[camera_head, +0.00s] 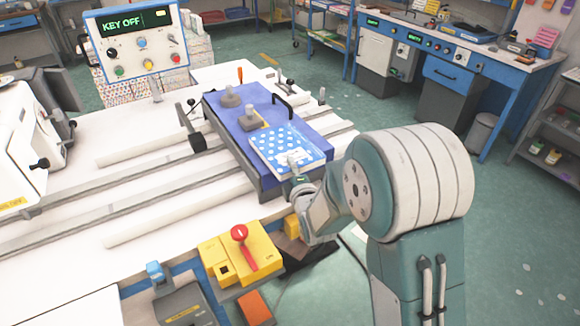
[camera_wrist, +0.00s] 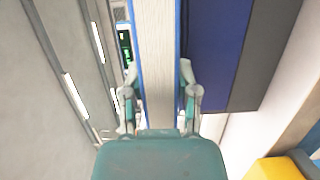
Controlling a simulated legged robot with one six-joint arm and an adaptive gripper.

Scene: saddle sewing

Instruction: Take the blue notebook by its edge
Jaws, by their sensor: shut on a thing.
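The blue notebook (camera_head: 268,146) has white dots on its cover and shows above the near right part of a blue block (camera_head: 222,118). I cannot tell whether it rests on the block or is just clear of it. In the wrist view the notebook (camera_wrist: 157,45) is seen edge-on, with pale pages between thin blue covers. My gripper (camera_wrist: 158,85) has one finger on each side of that edge and is shut on it. In the head view my gripper (camera_head: 298,184) is at the notebook's near edge, with the fingertips partly hidden.
A yellow box with a red lever (camera_head: 240,240) is at the table's front edge, close to my arm. A panel reading KEY OFF (camera_head: 138,40) stands behind. Pale rails run along the table.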

